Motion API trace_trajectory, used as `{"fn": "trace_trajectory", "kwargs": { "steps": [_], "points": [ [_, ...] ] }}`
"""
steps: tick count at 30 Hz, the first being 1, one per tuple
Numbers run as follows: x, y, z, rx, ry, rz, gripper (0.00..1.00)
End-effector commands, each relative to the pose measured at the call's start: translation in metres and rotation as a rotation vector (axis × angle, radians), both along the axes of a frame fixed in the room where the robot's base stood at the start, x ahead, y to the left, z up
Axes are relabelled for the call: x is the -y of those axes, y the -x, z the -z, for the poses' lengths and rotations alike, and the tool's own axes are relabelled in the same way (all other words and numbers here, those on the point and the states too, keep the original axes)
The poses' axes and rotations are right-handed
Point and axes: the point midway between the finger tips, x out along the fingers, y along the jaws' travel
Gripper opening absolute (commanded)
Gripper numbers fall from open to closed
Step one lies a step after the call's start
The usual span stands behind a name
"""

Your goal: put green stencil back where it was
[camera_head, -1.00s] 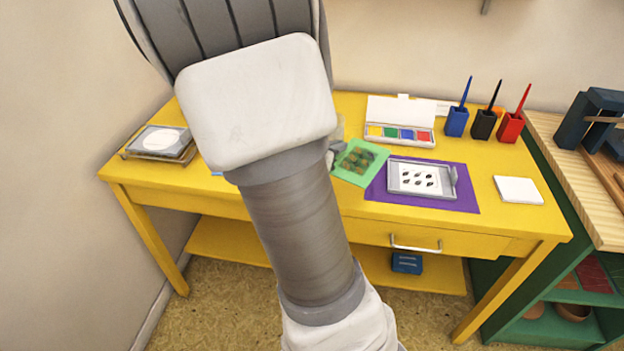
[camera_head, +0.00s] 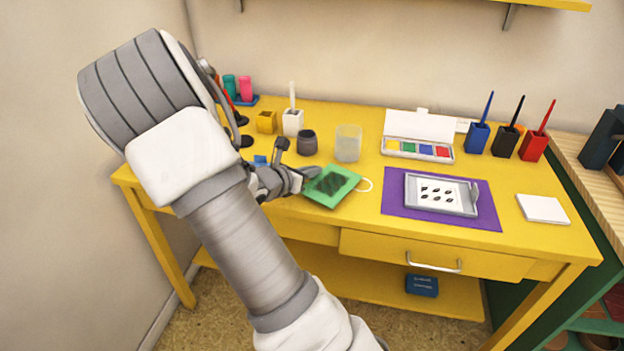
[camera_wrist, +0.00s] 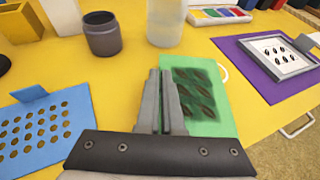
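The green stencil (camera_head: 332,186) is a flat sheet with dark leaf-shaped cut-outs and a pale loop at its right edge. It also shows in the wrist view (camera_wrist: 200,97). My gripper (camera_head: 308,176) is shut on its left edge; in the wrist view the two fingers (camera_wrist: 162,85) lie together along that edge. The stencil appears slightly above the yellow table (camera_head: 370,225); its exact height is hard to tell. A blue sheet with rows of holes (camera_wrist: 42,128) lies to the left of my gripper, with a raised blue tab.
A purple mat (camera_head: 398,207) with a grey-framed leaf print (camera_head: 440,193) lies to the right. A dark jar (camera_head: 307,143), a clear cup (camera_head: 348,143), a paint box (camera_head: 418,136) and brush pots stand behind. A white pad (camera_head: 543,209) lies far right.

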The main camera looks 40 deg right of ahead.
Motion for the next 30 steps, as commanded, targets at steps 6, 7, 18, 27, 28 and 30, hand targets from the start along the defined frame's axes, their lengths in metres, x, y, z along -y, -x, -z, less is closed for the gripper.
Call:
{"fn": "trace_trajectory", "kwargs": {
  "steps": [6,7,18,27,28,30],
  "points": [
    [0.0,0.0,0.0153,0.001,0.001,-0.001,0.0],
    [0.0001,0.0,0.0151,0.001,0.001,-0.001,0.0],
    [0.0001,0.0002,0.0185,0.0,0.0,-0.001,0.25],
    [0.0,0.0002,0.0183,0.0,0.0,-0.001,0.33],
    [0.0001,0.0002,0.0179,0.0,0.0,-0.001,0.33],
    [0.0,0.0001,0.0154,0.001,0.001,-0.001,0.33]
  ]
}}
